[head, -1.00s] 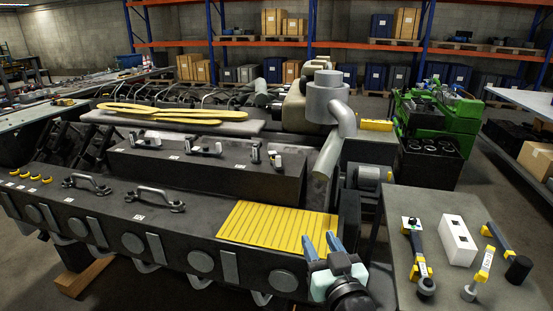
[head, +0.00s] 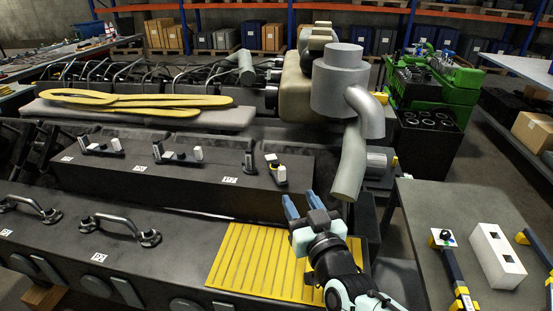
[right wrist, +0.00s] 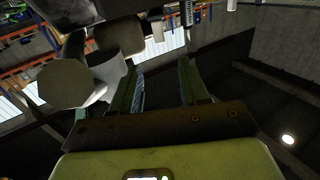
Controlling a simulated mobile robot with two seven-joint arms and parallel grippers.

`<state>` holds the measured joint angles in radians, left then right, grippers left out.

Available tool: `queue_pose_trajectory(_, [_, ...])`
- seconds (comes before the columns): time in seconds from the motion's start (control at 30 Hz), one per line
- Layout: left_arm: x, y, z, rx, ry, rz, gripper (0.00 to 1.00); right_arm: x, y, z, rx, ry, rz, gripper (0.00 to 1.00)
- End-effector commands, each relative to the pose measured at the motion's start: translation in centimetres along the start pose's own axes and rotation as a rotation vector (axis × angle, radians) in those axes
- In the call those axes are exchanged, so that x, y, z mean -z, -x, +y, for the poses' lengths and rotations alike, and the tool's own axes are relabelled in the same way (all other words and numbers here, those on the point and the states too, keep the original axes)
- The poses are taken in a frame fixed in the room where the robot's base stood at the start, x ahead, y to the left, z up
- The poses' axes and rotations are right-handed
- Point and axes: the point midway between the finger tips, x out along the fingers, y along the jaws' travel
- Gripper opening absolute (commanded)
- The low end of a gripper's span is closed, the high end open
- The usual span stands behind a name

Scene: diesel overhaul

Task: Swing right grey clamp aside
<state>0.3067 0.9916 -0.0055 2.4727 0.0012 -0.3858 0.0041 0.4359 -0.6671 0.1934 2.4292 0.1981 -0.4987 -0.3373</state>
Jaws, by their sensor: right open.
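The rightmost clamp (head: 277,172), grey and white on a dark base, sits at the right end of the long dark box top (head: 215,178). A dark upright piece (head: 249,161) stands just left of it. My right gripper (head: 303,203) is open, with blue-grey fingers pointing up and away, in front and to the right of this clamp and apart from it. In the right wrist view both fingers (right wrist: 160,82) are spread with nothing between them. My left gripper is in neither view.
A grey exhaust pipe (head: 351,165) comes down close to the right of my right gripper. A yellow ribbed plate (head: 255,262) lies below it. More clamps (head: 180,155) stand along the box to the left. A side table (head: 425,215) with tools stands at the right.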

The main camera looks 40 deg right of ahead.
Motion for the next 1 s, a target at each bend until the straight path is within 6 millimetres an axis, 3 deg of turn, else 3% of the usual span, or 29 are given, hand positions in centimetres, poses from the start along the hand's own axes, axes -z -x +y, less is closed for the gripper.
queue_pose_trajectory(0.17, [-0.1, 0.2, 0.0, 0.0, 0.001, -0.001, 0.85, 0.0, -1.8, 0.0, 0.001, 0.0, -0.003, 0.45])
queue_pose_trajectory(0.7, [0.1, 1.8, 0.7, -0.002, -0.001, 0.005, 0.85, 0.1, -11.8, 0.0, 0.001, 0.0, -0.001, 0.45])
queue_pose_trajectory(1.0, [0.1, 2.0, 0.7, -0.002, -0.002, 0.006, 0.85, 0.0, -13.3, 0.0, 0.001, 0.0, 0.0, 0.45])
